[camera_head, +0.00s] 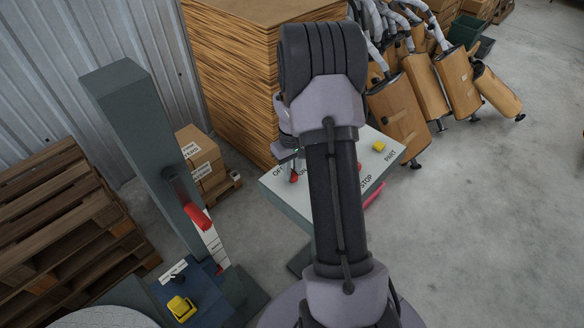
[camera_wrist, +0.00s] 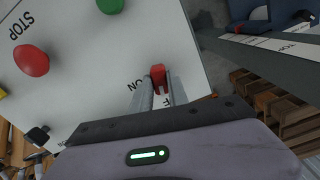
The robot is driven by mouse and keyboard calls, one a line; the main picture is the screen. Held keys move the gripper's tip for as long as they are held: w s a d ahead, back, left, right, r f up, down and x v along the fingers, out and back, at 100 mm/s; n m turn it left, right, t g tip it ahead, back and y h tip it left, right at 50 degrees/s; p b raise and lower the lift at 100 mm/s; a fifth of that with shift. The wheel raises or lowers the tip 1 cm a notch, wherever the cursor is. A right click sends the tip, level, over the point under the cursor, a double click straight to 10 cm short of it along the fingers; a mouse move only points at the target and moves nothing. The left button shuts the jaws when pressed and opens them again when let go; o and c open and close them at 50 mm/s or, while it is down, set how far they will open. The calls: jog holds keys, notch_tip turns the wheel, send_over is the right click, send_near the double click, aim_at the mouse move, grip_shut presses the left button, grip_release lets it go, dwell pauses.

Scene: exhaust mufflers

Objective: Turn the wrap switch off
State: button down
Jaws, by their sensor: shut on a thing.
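The wrap switch (camera_wrist: 158,74) has a red handle on a pale control panel (camera_wrist: 95,75). My gripper (camera_wrist: 158,88) is shut on it, one finger on each side. The word ON is printed beside the fingers in the wrist view; another label is mostly covered by them. In the head view the red handle (camera_head: 294,177) shows left of my arm, by the partly covered OFF lettering. Most of my gripper (camera_head: 291,160) is hidden there behind my arm. I cannot tell which setting the handle is at.
The panel also carries a red STOP button (camera_wrist: 31,60), a green button (camera_wrist: 110,5) and a yellow button (camera_head: 379,146). A grey post (camera_head: 150,150) with a red lever (camera_head: 197,215) stands left. Stacked cardboard (camera_head: 235,70) and mufflers (camera_head: 428,88) stand behind. Floor is clear at right.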

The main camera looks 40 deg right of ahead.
jog(key=shift+n+p, duration=0.35)
jog(key=shift+n, duration=0.85)
jog(key=c, duration=1.3)
grip_release()
notch_tip(320, 180, up, 18)
jog(key=p, duration=0.4)
jog(key=shift+f, duration=0.25)
